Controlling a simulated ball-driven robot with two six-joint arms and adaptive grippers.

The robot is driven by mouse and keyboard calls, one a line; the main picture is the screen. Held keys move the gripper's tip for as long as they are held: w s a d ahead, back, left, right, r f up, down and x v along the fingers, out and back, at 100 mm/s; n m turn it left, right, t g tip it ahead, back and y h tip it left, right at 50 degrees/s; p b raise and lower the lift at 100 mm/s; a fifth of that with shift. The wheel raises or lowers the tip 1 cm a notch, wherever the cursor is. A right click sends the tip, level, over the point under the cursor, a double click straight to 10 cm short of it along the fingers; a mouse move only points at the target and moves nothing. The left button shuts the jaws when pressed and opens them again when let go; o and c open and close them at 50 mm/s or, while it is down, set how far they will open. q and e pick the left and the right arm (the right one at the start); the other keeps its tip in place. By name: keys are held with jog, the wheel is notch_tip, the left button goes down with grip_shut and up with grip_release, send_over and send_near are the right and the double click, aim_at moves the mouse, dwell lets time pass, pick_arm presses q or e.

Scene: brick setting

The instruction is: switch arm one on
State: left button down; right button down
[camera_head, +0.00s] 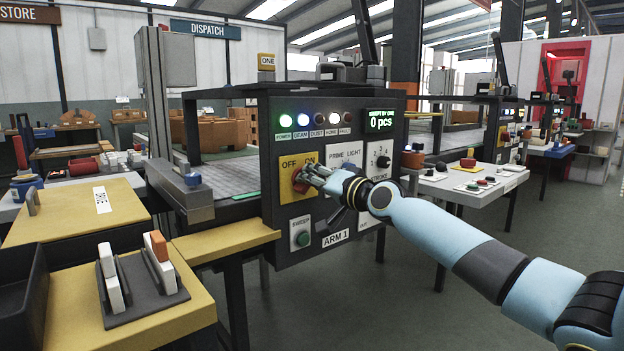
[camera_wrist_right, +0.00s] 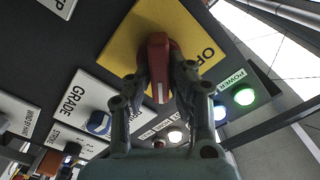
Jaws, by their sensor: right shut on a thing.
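The arm one panel (camera_head: 333,238), labelled ARM 1, is dark and upright at the middle of the head view. On its yellow OFF/ON plate (camera_head: 288,206) sits a red rotary switch knob (camera_head: 299,187). My right gripper (camera_head: 306,178) is at this plate and shut on the knob. In the right wrist view the red knob (camera_wrist_right: 158,62) lies between the fingers, with a white mark on its end; the yellow plate (camera_wrist_right: 125,35) is behind it. The fingers partly cover the plate, and I cannot tell which label the knob points at. My left gripper is not in view.
Lamps top the panel: green POWER (camera_head: 284,121) and blue BEAM (camera_head: 301,120) are lit. The display (camera_head: 380,121) reads 0 pcs. The STROKE dial (camera_head: 382,162) and green SWEEP button (camera_head: 302,239) are close by. A rack of white blocks (camera_head: 143,291) stands at lower left.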

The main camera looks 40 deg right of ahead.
dwell(0.3)
jog(key=c, duration=1.2)
grip_release()
jog(key=shift+c, duration=0.2)
jog(key=s, duration=0.7)
jog(key=shift+s+d, duration=0.25)
jog(key=shift+d, duration=0.05)
